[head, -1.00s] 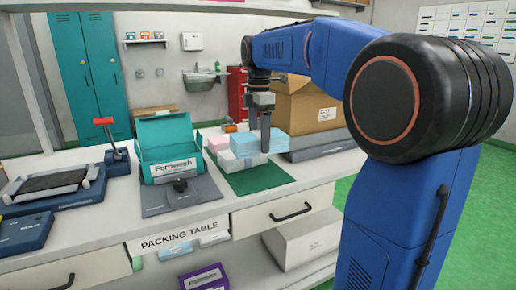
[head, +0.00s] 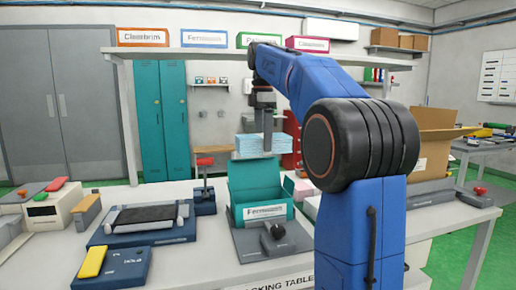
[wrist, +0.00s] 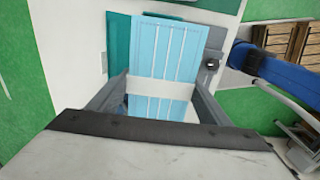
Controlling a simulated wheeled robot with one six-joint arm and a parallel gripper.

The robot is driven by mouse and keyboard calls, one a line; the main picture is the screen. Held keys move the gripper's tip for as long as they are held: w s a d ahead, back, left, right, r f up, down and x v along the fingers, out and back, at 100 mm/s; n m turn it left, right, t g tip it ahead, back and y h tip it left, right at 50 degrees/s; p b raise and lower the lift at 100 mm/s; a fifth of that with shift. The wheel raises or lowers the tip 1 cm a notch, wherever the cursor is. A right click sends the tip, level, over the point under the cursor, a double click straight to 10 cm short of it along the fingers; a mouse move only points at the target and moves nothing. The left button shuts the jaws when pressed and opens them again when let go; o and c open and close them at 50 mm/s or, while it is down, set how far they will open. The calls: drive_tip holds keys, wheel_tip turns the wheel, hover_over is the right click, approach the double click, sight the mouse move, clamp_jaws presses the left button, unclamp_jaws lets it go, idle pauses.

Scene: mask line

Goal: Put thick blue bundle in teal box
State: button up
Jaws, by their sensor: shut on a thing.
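My gripper (head: 267,148) is shut on the thick blue bundle (head: 247,145), a light-blue stack held level in the air. In the wrist view the bundle (wrist: 168,48) lies between the two fingers, with a white band across it. The teal box (head: 256,180) stands open on the packing table, its lid raised at the back and a white label on its front. The bundle is above the box in the head view, with a gap between them. In the wrist view part of the teal box (wrist: 118,45) shows beneath the bundle, mostly hidden by it.
A grey fixture with a black knob (head: 278,231) is in front of the box. A pink bundle (head: 301,188) is to its right, partly hidden by my arm. A cardboard box (head: 432,143) stands at the right.

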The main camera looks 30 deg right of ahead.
drive_tip(key=shift+w+a, duration=0.2)
drive_tip(key=shift+a, duration=0.05)
drive_tip(key=shift+f, duration=7.85)
drive_tip(key=o, duration=1.2)
drive_tip(key=shift+o, duration=0.8)
wheel_tip(320, 180, up, 7)
